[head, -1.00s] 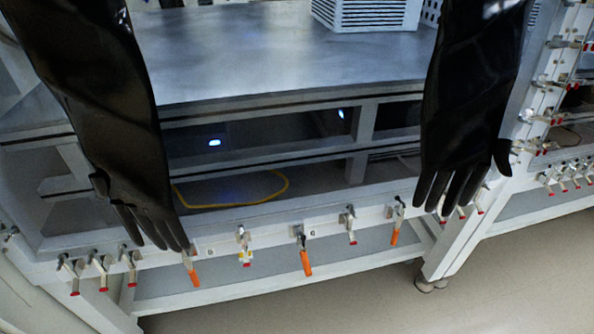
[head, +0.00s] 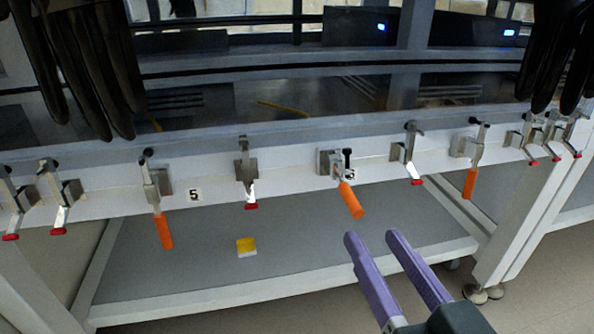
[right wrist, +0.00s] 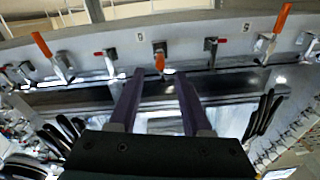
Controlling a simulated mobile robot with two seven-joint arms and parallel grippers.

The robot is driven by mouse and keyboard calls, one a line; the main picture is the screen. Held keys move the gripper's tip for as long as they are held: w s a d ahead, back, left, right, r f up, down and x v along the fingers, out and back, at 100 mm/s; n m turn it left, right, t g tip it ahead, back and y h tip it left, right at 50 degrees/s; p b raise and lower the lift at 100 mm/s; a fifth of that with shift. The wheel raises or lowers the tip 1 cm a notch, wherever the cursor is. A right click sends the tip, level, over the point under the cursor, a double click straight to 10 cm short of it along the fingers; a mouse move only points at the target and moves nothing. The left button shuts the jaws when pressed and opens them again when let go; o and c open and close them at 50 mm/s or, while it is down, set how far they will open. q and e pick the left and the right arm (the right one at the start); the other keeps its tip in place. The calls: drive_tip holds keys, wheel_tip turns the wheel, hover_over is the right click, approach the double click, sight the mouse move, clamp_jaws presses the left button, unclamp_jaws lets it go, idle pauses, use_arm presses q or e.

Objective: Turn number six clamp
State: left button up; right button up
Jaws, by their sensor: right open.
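The number six clamp (head: 349,196) has an orange handle and a metal body on the white front rail. Its handle hangs down, tilted to the right. The label beside it (head: 355,174) is partly covered by the clamp, so its digit is hard to read. My right gripper (head: 371,236) has two purple fingers, open and empty, below and slightly right of the handle, with no visible contact. In the right wrist view, the clamp's orange handle (right wrist: 160,63) shows between and beyond the fingertips (right wrist: 160,75). My left gripper is not in view.
Another orange clamp (head: 160,205) sits by label 5 (head: 195,195), and one (head: 470,182) stands to the right. Red-tipped clamps (head: 250,185) (head: 411,158) flank the number six clamp. Black gloves (head: 80,75) hang at both sides. A yellow block (head: 246,246) lies on the lower shelf.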

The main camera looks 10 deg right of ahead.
sight(344, 191)
drive_tip(key=w+b, duration=0.2)
drive_tip(key=w, duration=0.5)
drive_tip(key=shift+w+a, duration=0.15)
drive_tip(key=shift+w, duration=0.15)
drive_tip(key=shift+w+b, duration=0.35)
drive_tip(key=shift+w, duration=0.25)
drive_tip(key=c, duration=0.7)
clamp_jaws()
